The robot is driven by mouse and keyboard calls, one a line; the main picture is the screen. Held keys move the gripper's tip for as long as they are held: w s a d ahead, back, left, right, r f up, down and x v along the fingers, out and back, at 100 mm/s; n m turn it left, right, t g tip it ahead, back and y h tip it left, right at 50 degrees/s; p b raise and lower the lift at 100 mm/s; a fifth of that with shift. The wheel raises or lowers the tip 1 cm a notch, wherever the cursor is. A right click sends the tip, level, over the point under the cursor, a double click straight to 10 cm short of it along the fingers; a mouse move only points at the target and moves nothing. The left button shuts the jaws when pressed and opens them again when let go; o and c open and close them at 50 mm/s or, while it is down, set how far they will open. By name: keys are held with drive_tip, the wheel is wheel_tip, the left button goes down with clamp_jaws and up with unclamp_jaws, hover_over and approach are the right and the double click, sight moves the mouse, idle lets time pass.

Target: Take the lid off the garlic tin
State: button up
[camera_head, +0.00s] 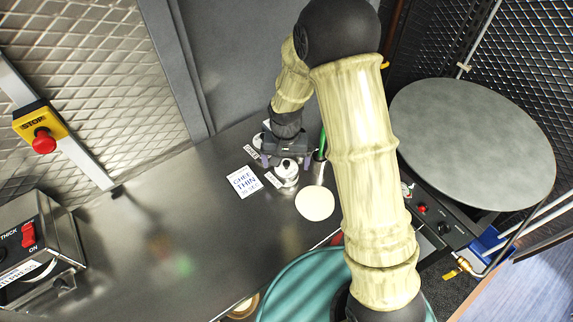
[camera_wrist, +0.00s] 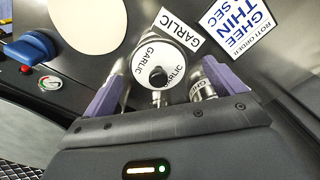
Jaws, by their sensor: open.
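The garlic tin's round white lid (camera_wrist: 150,55), printed GARLIC, has a black knob (camera_wrist: 158,76) in the middle and appears seated on the tin. In the head view the garlic tin (camera_head: 287,176) stands on the steel counter beside a label card. My gripper (camera_head: 286,160) is just above the tin, pointing down. In the wrist view its purple fingers stand apart on either side of the lid, with nothing held between them. I cannot tell whether either finger touches the tin. Most of the tin's body is hidden under the lid.
A GARLIC label (camera_wrist: 180,30) and a GHEE THIN card (camera_head: 244,182) lie on the counter (camera_head: 210,225). A cream disc (camera_head: 315,203) lies close to the tin. Another small metal container (camera_wrist: 203,88) is partly hidden by my gripper. A large round griddle (camera_head: 473,140) is at right.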

drive_tip(key=shift+s+f, duration=0.15)
drive_tip(key=shift+f, duration=0.1)
drive_tip(key=shift+d, duration=0.1)
drive_tip(key=c, duration=1.1)
